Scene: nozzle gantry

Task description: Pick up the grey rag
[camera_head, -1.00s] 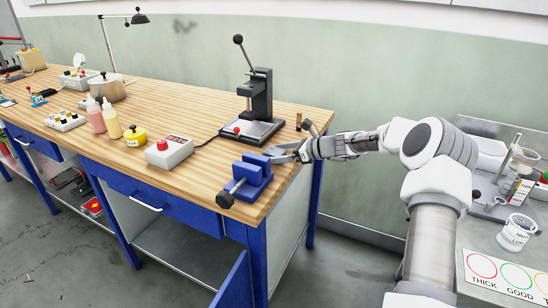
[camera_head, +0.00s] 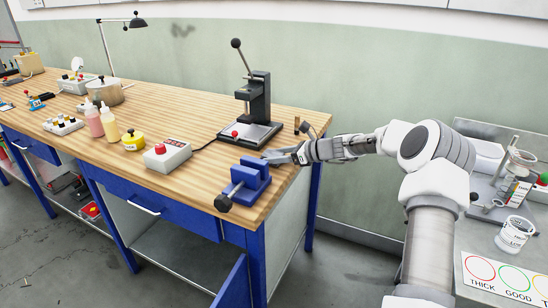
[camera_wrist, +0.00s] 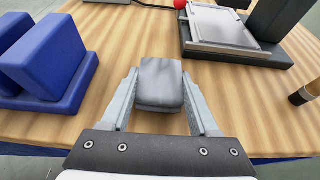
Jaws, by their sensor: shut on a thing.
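The grey rag (camera_wrist: 160,82) is a small folded grey block between the fingers of my gripper in the wrist view. My gripper (camera_wrist: 160,90) is shut on it, with a finger along each side. In the head view my gripper (camera_head: 280,157) is low over the right end of the wooden bench (camera_head: 185,95), just right of the blue vise (camera_head: 246,182). The rag is hard to make out there. I cannot tell whether the rag still touches the bench top.
The vise (camera_wrist: 45,60) stands close on the left in the wrist view. The black press (camera_head: 258,105) with its plate (camera_wrist: 222,28) is just beyond my gripper. A small dark cylinder (camera_wrist: 303,95) lies at the right. A grey side table (camera_head: 480,240) holds cups and a colour card.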

